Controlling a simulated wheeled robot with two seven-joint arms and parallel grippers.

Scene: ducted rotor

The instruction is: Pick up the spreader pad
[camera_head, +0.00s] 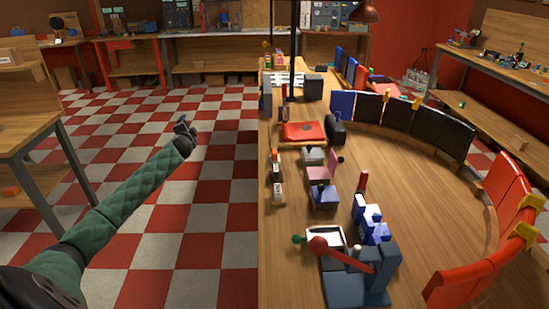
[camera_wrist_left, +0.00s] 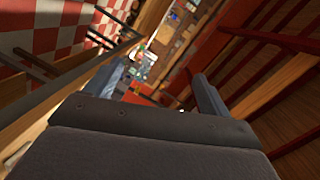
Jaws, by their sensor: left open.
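My left gripper (camera_head: 184,126) is open and empty, held over the checkered floor to the left of the long wooden bench (camera_head: 430,205). Its two spread fingers also show in the left wrist view (camera_wrist_left: 160,85), with nothing between them. I cannot tell for sure which object is the spreader pad. Small parts stand along the bench's left side: a pink block (camera_head: 320,173), a blue block (camera_head: 324,197) and a grey block (camera_head: 313,155). My right gripper is not in view.
A red case (camera_head: 303,132) lies farther back. Dark curved panels (camera_head: 398,118) and red panels (camera_head: 460,283) line the right side. The bench's middle is clear. A wooden table (camera_head: 30,120) stands at left.

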